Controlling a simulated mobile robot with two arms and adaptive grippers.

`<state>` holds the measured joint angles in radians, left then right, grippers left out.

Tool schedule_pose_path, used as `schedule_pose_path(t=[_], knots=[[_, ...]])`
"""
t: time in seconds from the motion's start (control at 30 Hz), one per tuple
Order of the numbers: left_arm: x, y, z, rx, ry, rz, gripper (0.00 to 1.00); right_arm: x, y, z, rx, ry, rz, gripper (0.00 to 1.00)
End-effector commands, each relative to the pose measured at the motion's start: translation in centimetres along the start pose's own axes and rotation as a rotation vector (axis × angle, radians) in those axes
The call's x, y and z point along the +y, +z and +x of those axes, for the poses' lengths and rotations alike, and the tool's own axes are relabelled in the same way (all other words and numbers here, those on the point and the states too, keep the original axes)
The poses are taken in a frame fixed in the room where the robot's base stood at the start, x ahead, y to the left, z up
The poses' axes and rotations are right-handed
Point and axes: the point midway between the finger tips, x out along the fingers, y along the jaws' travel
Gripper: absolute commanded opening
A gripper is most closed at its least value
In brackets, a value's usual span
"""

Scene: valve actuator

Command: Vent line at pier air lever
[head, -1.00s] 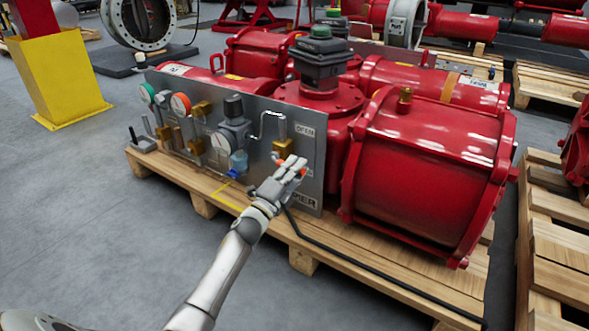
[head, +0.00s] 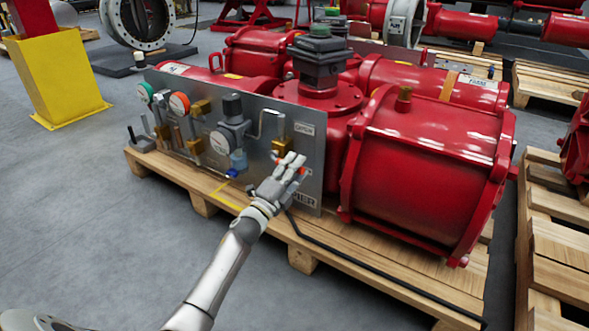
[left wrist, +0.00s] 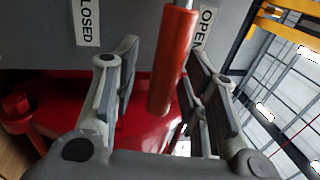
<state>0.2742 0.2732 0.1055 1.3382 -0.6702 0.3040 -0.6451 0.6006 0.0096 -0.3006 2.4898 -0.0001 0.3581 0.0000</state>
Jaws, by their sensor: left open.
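An orange-red lever handle (left wrist: 172,60) stands between the spread fingers of my left gripper (left wrist: 165,75) in the left wrist view. The fingers lie on either side of it, and the jaws are open. I cannot tell whether a finger touches it. A CLOSED label (left wrist: 86,22) is left of the handle and an OPEN label (left wrist: 205,25) is right of it. In the head view my left gripper (head: 290,163) is at the right part of the grey valve panel (head: 262,178) and hides most of the lever; small orange bits show beside the fingers. My right gripper is not in view.
The panel carries gauges (head: 180,104), brass fittings and a regulator (head: 234,125) left of my gripper. A large red actuator (head: 430,150) stands behind and right, on a wooden pallet (head: 300,262). A black hose (head: 370,268) runs along the pallet.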

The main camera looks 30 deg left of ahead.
Motion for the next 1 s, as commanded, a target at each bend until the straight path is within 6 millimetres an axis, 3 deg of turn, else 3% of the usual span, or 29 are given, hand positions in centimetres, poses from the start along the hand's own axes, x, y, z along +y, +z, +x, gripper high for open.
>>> schedule_pose_path(t=[0.27,0.7,1.0], knots=[[0.1,0.1,-1.4,-0.001,0.001,-0.001,0.40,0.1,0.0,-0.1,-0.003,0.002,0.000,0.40],[0.1,0.0,-8.9,0.000,0.002,-0.001,0.40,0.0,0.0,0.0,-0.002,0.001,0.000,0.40],[0.0,0.0,-11.8,0.000,0.000,0.000,0.40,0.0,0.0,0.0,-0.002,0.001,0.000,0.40]])
